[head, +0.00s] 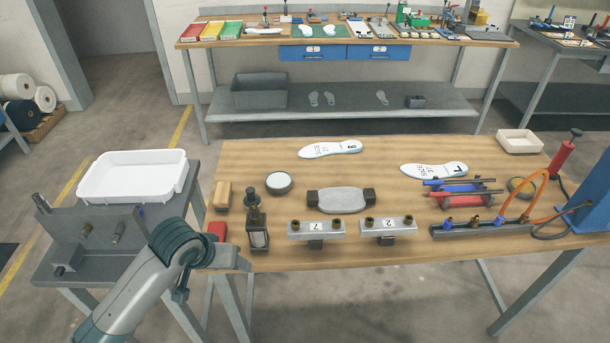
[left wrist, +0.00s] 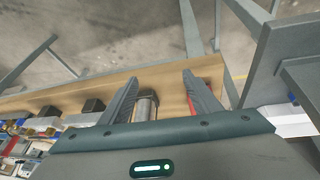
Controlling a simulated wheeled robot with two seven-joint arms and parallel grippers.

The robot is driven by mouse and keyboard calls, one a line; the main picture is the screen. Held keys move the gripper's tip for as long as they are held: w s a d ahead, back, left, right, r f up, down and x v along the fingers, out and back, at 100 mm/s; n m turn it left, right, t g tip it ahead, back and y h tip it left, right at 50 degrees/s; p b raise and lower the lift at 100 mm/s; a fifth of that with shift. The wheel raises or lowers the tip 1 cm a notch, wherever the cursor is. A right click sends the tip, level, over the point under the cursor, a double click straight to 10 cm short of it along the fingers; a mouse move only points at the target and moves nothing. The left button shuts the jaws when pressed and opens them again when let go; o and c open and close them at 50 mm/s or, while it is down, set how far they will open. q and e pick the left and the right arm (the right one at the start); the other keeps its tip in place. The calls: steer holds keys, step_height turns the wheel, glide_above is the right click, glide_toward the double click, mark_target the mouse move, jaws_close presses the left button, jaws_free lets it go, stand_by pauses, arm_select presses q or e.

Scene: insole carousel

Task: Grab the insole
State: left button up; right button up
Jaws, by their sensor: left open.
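Two white insoles with dark printed markings lie flat on the wooden table. One insole (head: 330,149) is near the far edge, left of centre. The other insole (head: 434,170) lies farther right, close behind the red and blue clamp-like tools. My left gripper (left wrist: 160,80) is open in the left wrist view, its two dark fingers apart near the table's edge. Nothing is visibly held; a dark cylindrical part (left wrist: 146,106) shows between the fingers, beyond them. In the head view my left arm reaches the table's near left corner, well away from both insoles. My right gripper is not in view.
The wooden table (head: 420,276) carries a grey pad (head: 342,200), a round tin (head: 279,182), two numbered metal blocks and a small pale tray (head: 520,141). A white bin (head: 133,176) stands on the left side stand. The far-left tabletop is fairly clear.

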arm_select(q)
steer(key=s+a+f, duration=0.3)
steer(key=s+f, duration=0.1)
steer(key=f, duration=0.9)
steer(key=s+a+f+n+g+y+b, duration=0.15)
steer(key=s+f, duration=0.25)
steer(key=f, duration=0.9)
steer(key=s+a+f, duration=0.3)
steer(key=f, duration=1)
steer(key=s+a+f, duration=0.2)
steer(key=s+f, duration=0.4)
steer(key=s, duration=0.2)
steer(key=s+a+f, duration=0.2)
steer(key=s+f, duration=0.4)
steer(key=s, duration=0.2)
steer(key=s+f+m+g, duration=0.1)
steer(key=s+f, duration=0.2)
steer(key=s, duration=0.7)
steer(key=s+f+m+g, duration=0.1)
steer(key=s+f, duration=0.2)
steer(key=s, duration=0.8)
steer(key=shift+f+y+b, duration=0.35)
steer(key=shift+f+b, duration=0.05)
steer(key=shift+b, duration=0.05)
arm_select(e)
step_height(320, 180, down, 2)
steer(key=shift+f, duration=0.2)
